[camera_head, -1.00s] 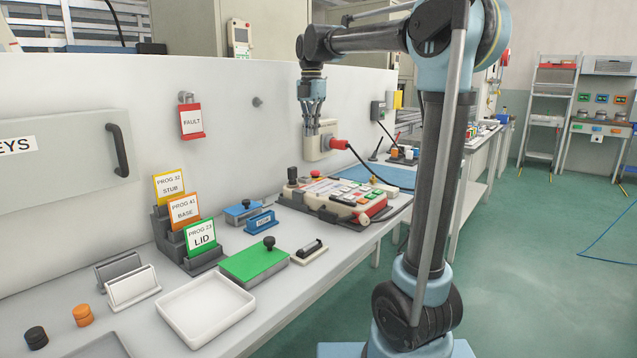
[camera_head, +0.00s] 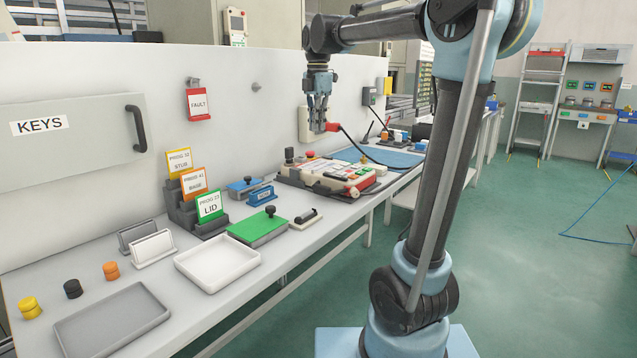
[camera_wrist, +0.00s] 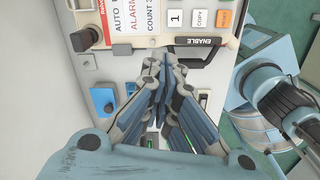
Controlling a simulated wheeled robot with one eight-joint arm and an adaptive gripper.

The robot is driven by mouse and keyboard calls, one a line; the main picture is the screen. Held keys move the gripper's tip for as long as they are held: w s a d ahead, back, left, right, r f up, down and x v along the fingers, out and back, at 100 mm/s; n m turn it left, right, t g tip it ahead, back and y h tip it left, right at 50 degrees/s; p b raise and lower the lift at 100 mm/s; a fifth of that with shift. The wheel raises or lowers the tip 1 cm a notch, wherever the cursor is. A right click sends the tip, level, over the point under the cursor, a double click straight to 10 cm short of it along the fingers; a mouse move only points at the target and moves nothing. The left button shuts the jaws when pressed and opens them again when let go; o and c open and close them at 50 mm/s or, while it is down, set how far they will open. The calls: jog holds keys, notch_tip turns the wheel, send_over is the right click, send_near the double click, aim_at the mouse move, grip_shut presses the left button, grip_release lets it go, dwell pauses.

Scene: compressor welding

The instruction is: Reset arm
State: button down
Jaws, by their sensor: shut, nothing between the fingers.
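My gripper (camera_head: 319,128) hangs pointing down above the workbench, in front of the white back panel. It is shut and empty; in the wrist view its fingers (camera_wrist: 160,85) come together over the front edge of the control box. The control box (camera_head: 335,180) sits on the bench below my gripper, with buttons and a red-ended part at its right. In the wrist view the control box shows an ENABLE bar (camera_wrist: 197,42) and COPY key (camera_wrist: 202,18). There is clear air between the gripper and the box in the head view.
The white bench (camera_head: 150,300) carries a white tray (camera_head: 217,264), a grey tray (camera_head: 112,320), a green plate with a black knob (camera_head: 258,228) and a stand of PROG cards (camera_head: 208,207). The floor at right is open.

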jog(key=s+d+f+m, duration=0.6)
jog(key=s+f+m, duration=0.2)
jog(key=s+f, duration=0.1)
jog(key=s+d+f+m+t, duration=0.1)
jog(key=s+d+f+m, duration=0.5)
jog(key=s+f+m, duration=0.3)
jog(key=s+d+f+m, duration=0.7)
jog(key=s+f, duration=0.3)
jog(key=f, duration=0.3)
jog(key=shift+f+m+t, duration=0.35)
jog(key=shift+m+t, duration=0.05)
jog(key=shift+m, duration=0.3)
jog(key=shift+d, duration=0.1)
jog(key=shift+w+f, duration=0.2)
jog(key=shift+w, duration=0.25)
